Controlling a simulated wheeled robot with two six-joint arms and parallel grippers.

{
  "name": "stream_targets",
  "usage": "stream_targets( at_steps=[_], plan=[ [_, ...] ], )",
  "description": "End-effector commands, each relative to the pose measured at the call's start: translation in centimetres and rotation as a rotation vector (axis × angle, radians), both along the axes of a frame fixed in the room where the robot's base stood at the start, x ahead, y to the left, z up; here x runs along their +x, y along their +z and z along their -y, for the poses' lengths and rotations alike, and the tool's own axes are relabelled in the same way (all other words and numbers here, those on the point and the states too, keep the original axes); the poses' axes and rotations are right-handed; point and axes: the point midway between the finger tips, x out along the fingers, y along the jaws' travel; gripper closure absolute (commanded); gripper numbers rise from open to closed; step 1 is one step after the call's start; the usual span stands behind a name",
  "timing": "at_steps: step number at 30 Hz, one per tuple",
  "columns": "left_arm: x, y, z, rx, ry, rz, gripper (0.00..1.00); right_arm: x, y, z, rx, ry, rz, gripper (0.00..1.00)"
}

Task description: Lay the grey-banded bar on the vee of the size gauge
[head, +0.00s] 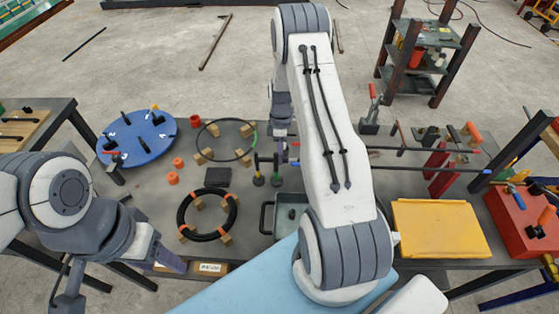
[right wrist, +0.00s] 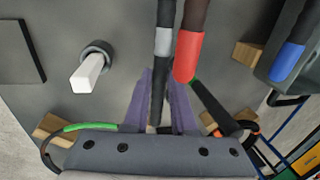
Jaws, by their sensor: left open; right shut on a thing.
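The grey-banded bar (right wrist: 163,42) is a dark rod with a pale grey band near its end, seen in the right wrist view. My right gripper (right wrist: 160,80) is shut on it, with its purple fingers on either side of the bar. In the head view my right arm hides most of this grip. A red-ended bar (right wrist: 188,55) lies close beside it, and a blue-ended bar (right wrist: 290,62) is further right. My left gripper (head: 168,260) is open and empty at the table's front left. I cannot make out the size gauge or its vee for certain.
A blue turntable (head: 138,138), a black ring (head: 207,214) on wooden blocks and a yellow tray (head: 440,228) are on or beside the grey table. Several long rods (head: 430,150) cross its right side near red stands (head: 440,170). A white square post (right wrist: 88,75) stands left of the grip.

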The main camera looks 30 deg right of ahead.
Motion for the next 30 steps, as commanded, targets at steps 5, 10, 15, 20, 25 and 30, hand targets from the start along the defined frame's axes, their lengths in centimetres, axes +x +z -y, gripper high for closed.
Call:
stream_targets(
  at_steps=[5, 10, 15, 20, 25, 30],
  plan=[
    [0.0, 0.5, 0.0, 0.0, 0.0, 0.0, 0.43, 0.1, -1.2, 0.0, 0.0, -0.001, 0.0, 1.0],
    [0.0, 1.3, 0.0, 0.0, 0.001, 0.0, 0.43, 0.1, -3.6, -0.1, 0.0, -0.001, 0.0, 1.0],
    [0.0, 1.4, 0.0, 0.0, 0.001, 0.0, 0.43, 0.2, -4.6, -0.1, -0.001, 0.0, 0.003, 1.0],
    [0.0, 1.4, 0.0, 0.0, 0.001, 0.0, 0.43, 0.2, -4.6, 0.0, -0.001, 0.0, 0.003, 1.0],
    [0.0, 1.0, 0.0, 0.0, 0.001, 0.0, 0.43, 0.1, -5.0, 0.0, -0.001, -0.001, 0.002, 0.72],
    [0.0, 1.1, 0.0, 0.0, 0.001, 0.0, 0.43, 0.1, -4.9, 0.0, -0.001, -0.001, 0.003, 0.63]
  ],
)
